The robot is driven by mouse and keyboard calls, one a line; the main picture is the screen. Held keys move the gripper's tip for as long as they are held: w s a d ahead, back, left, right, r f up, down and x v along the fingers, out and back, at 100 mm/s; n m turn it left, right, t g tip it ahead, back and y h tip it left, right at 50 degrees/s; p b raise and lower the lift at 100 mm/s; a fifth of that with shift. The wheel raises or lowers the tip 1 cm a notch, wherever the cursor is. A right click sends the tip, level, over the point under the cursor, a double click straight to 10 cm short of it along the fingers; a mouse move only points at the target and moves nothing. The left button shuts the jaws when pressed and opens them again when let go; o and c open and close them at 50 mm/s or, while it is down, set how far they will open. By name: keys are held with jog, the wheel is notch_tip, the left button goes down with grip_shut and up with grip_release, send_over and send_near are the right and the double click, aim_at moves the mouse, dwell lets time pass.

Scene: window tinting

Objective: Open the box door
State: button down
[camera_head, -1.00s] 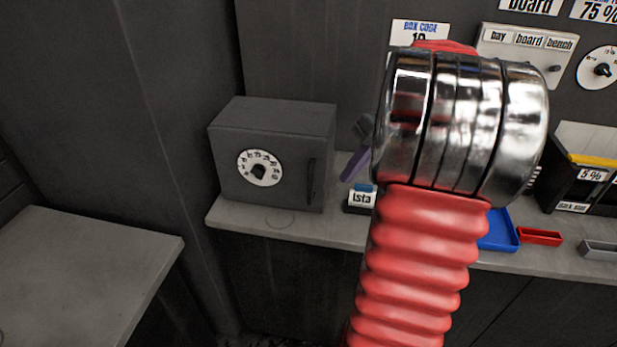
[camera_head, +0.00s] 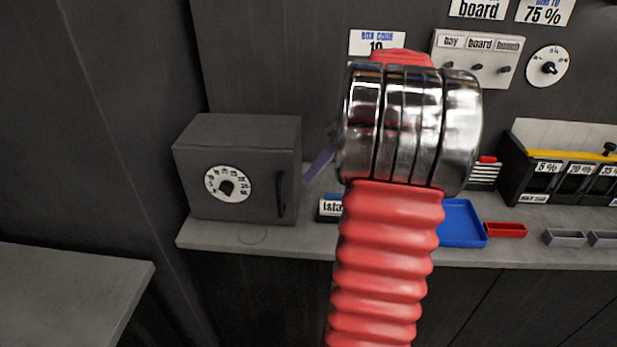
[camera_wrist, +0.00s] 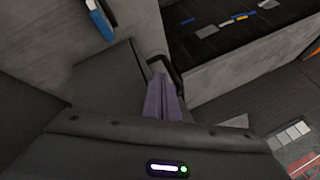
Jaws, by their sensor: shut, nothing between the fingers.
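The dark grey box (camera_head: 240,135) stands on the left end of the bench, its door shut in the head view. A white dial (camera_head: 229,184) is on the door front, and a dark upright handle (camera_head: 281,193) is at the door's right side. My gripper (camera_head: 312,176) shows as a purple finger just right of the handle, apart from it in the picture; my arm hides the rest. In the wrist view the purple fingers (camera_wrist: 163,97) are together and empty. A dark curved piece, perhaps the handle, lies beside their tips.
A box code sign (camera_head: 376,43) reading 10 hangs on the wall. A blue tray (camera_head: 461,224), a red tray (camera_head: 505,230) and a film rack (camera_head: 560,165) are on the bench to the right. Another grey worktop (camera_head: 70,290) is at lower left.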

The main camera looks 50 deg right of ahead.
jog(key=x, duration=0.8)
jog(key=shift+a+f, duration=0.25)
jog(key=shift+f, duration=0.05)
jog(key=shift+w, duration=0.15)
jog(key=shift+a, duration=0.15)
